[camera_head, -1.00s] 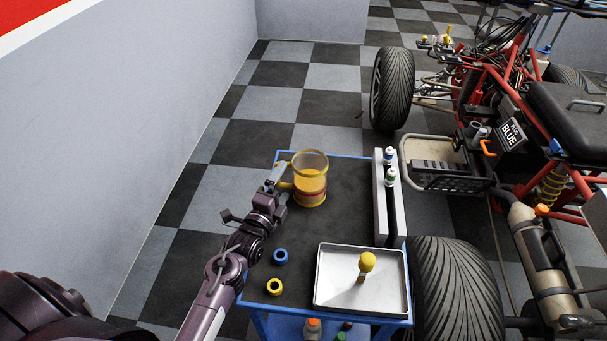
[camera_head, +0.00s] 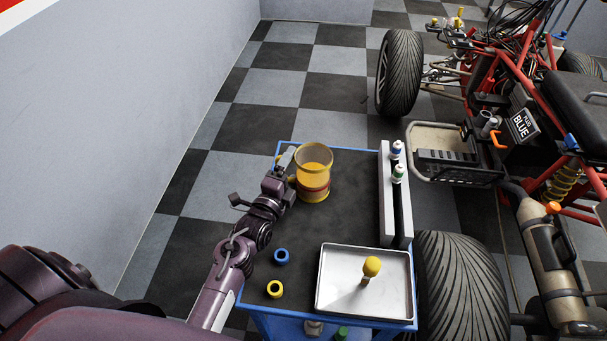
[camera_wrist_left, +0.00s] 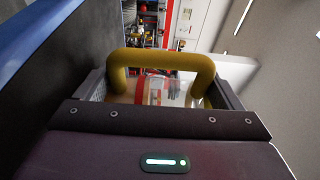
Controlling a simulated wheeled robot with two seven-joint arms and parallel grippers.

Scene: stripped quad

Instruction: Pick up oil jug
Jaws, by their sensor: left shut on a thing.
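The oil jug (camera_head: 314,172) is a clear jug with amber oil and a yellow rim and base, upright at the far left of the blue cart's dark top. My left gripper (camera_head: 287,163) is at the jug's left side, shut on its handle. In the left wrist view the yellow handle (camera_wrist_left: 160,60) lies between the two fingers. Whether the jug's base touches the cart top is hard to tell. My right gripper is not in view.
The cart top (camera_head: 330,225) also carries a metal tray (camera_head: 335,295) with a yellow-knobbed tool, a blue ring (camera_head: 281,256), a yellow ring (camera_head: 275,289) and a white rack (camera_head: 393,205) with small bottles. A red-framed buggy (camera_head: 535,110) stands at right; a grey wall (camera_head: 130,110) is at left.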

